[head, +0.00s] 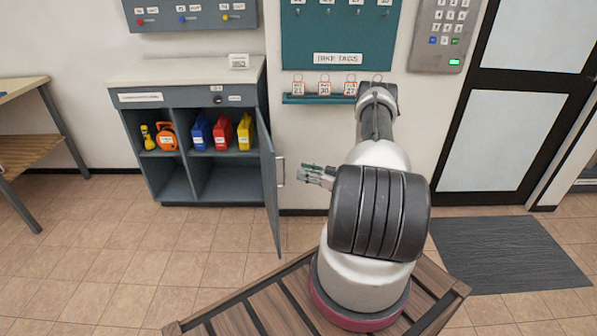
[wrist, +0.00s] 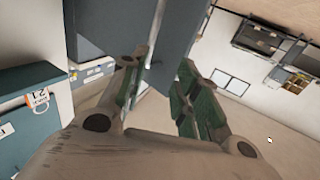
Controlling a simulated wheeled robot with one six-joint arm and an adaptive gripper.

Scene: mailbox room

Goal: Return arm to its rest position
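My arm rises in front of the wall and bends back, with its large dark joint toward the camera in the head view. My gripper (head: 316,176) points left in the head view, just right of the open cabinet door (head: 268,180). In the wrist view my gripper (wrist: 163,68) shows two green-padded fingers standing apart, with nothing between them. The gripper is open and empty. My arm hides part of the wall behind it.
The grey cabinet (head: 187,105) holds blue, red and yellow cases and an orange item. Tags (head: 324,87) hang on the teal rack under the board. A wooden bench (head: 20,150) is at left; a dark mat (head: 510,255) lies before the door (head: 510,120).

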